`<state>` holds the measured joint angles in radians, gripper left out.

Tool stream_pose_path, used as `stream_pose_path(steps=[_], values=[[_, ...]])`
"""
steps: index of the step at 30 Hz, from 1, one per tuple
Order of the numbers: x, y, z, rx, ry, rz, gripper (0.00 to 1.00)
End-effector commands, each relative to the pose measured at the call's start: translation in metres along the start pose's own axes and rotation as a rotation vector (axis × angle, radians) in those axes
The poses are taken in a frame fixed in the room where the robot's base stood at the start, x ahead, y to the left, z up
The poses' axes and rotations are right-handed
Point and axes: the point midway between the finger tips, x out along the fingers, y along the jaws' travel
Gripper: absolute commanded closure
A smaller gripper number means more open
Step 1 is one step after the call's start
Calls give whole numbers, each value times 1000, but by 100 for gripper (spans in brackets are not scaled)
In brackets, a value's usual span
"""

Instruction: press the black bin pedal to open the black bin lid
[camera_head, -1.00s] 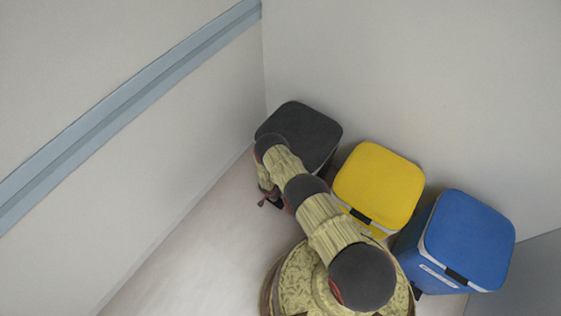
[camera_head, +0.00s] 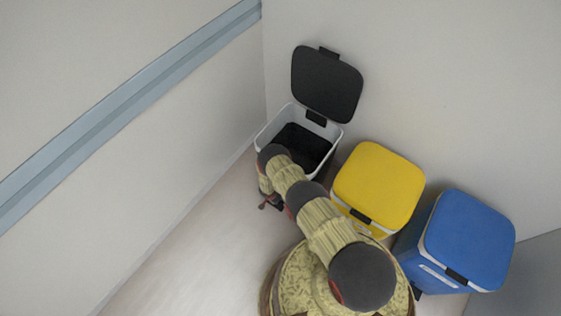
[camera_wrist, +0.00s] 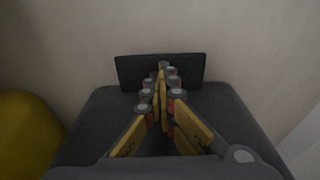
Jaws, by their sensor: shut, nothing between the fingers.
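The black bin (camera_head: 262,135) stands in the corner with its pale rim showing. Its black lid (camera_head: 327,84) is raised, upright and tilted back near the wall, and the dark inside shows. My gripper (camera_head: 268,204) is low in front of the bin, mostly hidden by my arm. In the wrist view my gripper (camera_wrist: 161,72) is shut and empty, fingertips together over a flat black plate, which looks like the pedal (camera_wrist: 130,73). The dark bin body (camera_wrist: 98,115) lies behind the fingers. Exact contact between tips and pedal is hard to see.
A yellow bin (camera_head: 378,182) stands right of the black one; it also shows at the left of the wrist view (camera_wrist: 25,130). A blue bin (camera_head: 468,240) stands farther right. Both lids are down. A wall with a blue rail (camera_head: 130,95) runs along the left. Floor at lower left is clear.

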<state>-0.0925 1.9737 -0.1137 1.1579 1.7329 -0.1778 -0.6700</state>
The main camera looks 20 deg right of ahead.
Motion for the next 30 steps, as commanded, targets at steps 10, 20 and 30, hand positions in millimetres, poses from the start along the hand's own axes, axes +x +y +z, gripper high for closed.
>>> stream_pose_path(steps=[10, 20, 30], values=[[-33, -2, -8, 2, 2, -2, 100], [-68, -1, -14, 1, 1, -1, 100], [-90, -1, -19, 0, 1, -1, 100]])
